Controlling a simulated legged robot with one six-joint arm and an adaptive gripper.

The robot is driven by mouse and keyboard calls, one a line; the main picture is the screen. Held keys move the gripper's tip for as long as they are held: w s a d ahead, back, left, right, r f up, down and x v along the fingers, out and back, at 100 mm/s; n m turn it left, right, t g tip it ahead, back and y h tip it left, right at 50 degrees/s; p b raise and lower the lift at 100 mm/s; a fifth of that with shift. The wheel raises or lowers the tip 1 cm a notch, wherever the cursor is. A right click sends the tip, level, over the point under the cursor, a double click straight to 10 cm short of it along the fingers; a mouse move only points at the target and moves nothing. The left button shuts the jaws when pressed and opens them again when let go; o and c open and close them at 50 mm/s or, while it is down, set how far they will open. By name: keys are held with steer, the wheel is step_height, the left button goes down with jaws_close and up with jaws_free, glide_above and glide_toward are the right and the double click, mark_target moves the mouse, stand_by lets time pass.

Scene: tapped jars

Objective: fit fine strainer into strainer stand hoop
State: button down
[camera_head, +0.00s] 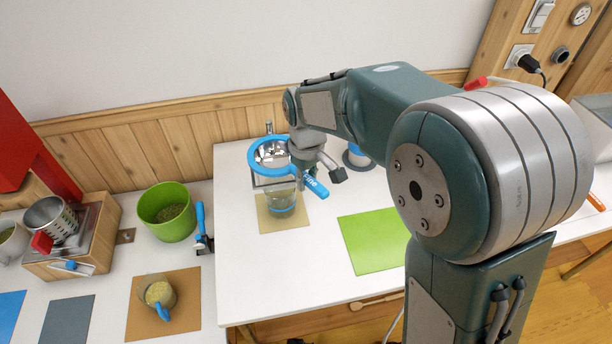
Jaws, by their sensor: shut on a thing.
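The fine strainer (254,158) has a blue rim and a blue handle with lettering on it. My gripper (308,176) is shut on its handle, at the strainer's right side. The strainer is above a clear glass jar (283,200) on a tan mat. A thin metal post (268,127) of what looks like the strainer stand rises just behind the strainer. The stand's hoop is mostly hidden by the strainer and my gripper. I cannot tell whether the strainer touches the hoop or sits in it.
A green mat (372,243) lies to the right on the white table (310,268). A blue-and-white cylinder (356,157) stands behind my arm. To the left are a green pot (167,212), a blue-handled tool (202,228) and a jug (160,296) on a brown mat.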

steer(key=shift+f, duration=1.35)
stand_by(0.4)
steer(key=shift+c, duration=2.1)
jaws_free()
steer(key=shift+r, duration=0.1)
step_height(320, 180, up, 12)
steer(key=shift+a+f, duration=0.1)
